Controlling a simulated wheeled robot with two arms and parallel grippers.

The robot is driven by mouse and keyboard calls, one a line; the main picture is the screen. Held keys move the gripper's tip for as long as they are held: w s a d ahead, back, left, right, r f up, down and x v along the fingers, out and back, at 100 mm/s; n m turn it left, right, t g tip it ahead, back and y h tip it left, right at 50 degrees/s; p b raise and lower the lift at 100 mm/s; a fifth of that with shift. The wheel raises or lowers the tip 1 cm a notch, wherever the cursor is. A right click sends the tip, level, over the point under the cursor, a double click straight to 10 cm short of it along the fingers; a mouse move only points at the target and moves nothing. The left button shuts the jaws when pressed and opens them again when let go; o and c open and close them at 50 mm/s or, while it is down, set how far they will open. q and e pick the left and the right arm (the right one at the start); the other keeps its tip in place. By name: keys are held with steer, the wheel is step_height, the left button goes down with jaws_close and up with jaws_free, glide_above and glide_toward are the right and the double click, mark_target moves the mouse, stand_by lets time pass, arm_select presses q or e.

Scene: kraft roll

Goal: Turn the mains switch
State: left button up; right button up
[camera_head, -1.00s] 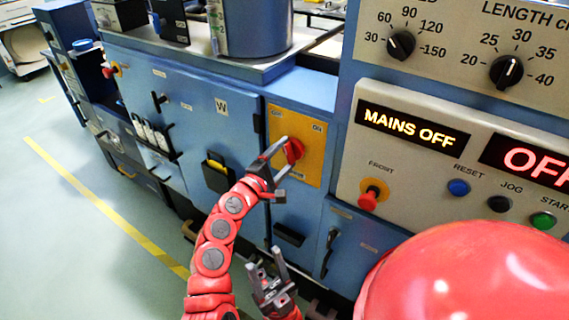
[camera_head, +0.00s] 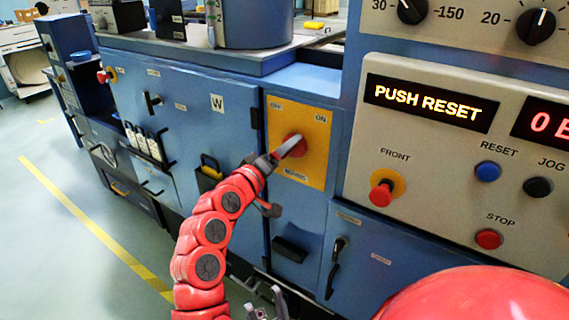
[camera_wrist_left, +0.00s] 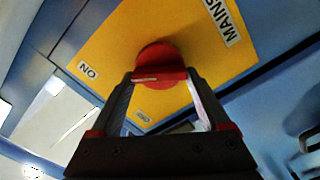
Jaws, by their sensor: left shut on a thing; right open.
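The mains switch is a red round knob (camera_head: 287,138) on a yellow plate (camera_head: 312,172) marked OFF at its upper left and ON at its upper right. My left gripper (camera_head: 291,148) is shut on the knob and partly covers it in the head view. In the left wrist view the red knob (camera_wrist_left: 160,52) sits between the two fingers of my left gripper (camera_wrist_left: 160,78). The lit display (camera_head: 428,102) reads PUSH RESET. My right gripper (camera_head: 266,306) is open and empty at the bottom edge, partly cut off and well below the switch.
Right of the plate, a control panel carries a red FRONT stop button (camera_head: 381,193), a blue RESET button (camera_head: 488,171), a black JOG button (camera_head: 538,187) and a red STOP button (camera_head: 488,239). Open floor lies left.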

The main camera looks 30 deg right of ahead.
arm_select(q)
steer(key=shift+m+b, duration=1.1)
steer(key=shift+b, duration=0.15)
steer(key=o, duration=1.2)
steer(key=v, duration=1.7)
steer(key=shift+s+a, duration=0.2)
